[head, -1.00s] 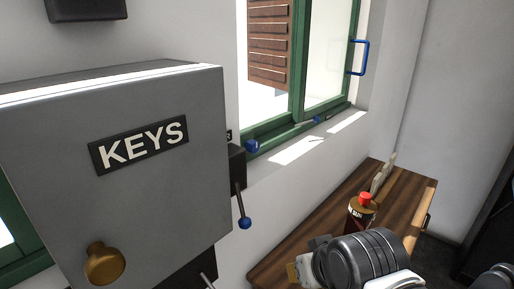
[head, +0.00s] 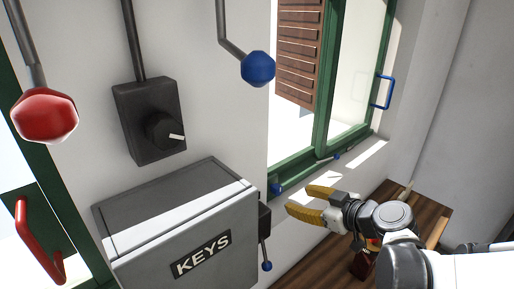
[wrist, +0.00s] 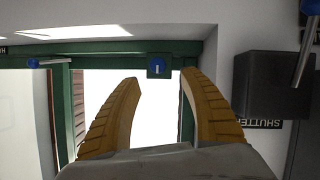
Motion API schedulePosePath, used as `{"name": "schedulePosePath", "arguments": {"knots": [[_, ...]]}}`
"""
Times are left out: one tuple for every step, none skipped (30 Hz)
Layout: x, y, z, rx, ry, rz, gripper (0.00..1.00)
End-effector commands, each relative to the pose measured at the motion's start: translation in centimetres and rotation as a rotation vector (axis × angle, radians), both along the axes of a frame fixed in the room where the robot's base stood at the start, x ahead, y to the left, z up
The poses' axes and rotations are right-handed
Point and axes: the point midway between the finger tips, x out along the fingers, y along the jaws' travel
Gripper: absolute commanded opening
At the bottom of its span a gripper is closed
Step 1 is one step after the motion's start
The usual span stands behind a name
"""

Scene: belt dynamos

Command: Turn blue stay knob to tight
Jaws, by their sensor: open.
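A small blue knob (head: 277,188) sits at the near end of the green window sill. In the wrist view, a blue knob (wrist: 158,68) with a white mark shows on the green frame, beyond and between my fingertips. A second small blue knob (head: 336,157) is farther along the sill, and shows at left in the wrist view (wrist: 33,63). I cannot tell for sure which is the stay knob. My gripper (head: 298,201) is open and empty, its yellow-brown fingers pointing toward the near knob, apart from it.
A grey KEYS box (head: 195,240) stands left of my gripper. A dark shutter box (wrist: 272,85) with a blue-tipped lever (head: 267,266) is close by. A large blue ball lever (head: 257,68) hangs above. A wooden table (head: 430,210) lies right.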

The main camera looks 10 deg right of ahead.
Motion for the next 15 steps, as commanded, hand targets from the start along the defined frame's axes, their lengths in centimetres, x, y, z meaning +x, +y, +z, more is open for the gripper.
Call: {"name": "schedulePosePath", "arguments": {"knots": [[0.3,-0.2,0.5,-0.003,-0.017,0.002,0.52],[0.4,-0.3,0.6,-0.006,-0.026,0.005,0.52],[0.6,-0.2,0.5,-0.007,-0.032,0.007,0.52],[0.9,-0.1,0.4,-0.007,-0.034,0.008,0.52],[1.1,0.1,0.2,-0.008,-0.035,0.009,0.52],[1.6,0.3,-0.1,-0.008,-0.035,0.01,0.52],[1.9,0.6,-0.3,-0.01,-0.034,0.011,0.52],[2.4,0.8,-0.6,-0.009,-0.034,0.012,0.52],[3.0,1.2,-0.9,-0.009,-0.034,0.011,0.52],[3.5,1.5,-1.1,-0.008,-0.033,0.013,0.52],[4.1,1.7,-1.3,-0.009,-0.033,0.012,0.52],[4.7,2.2,-1.7,-0.009,-0.033,0.012,0.52],[5.2,2.4,-1.9,-0.009,-0.032,0.011,0.52],[5.7,2.6,-2.1,-0.009,-0.033,0.011,0.52],[6.3,3.0,-2.4,-0.009,-0.032,0.011,0.52]]}}
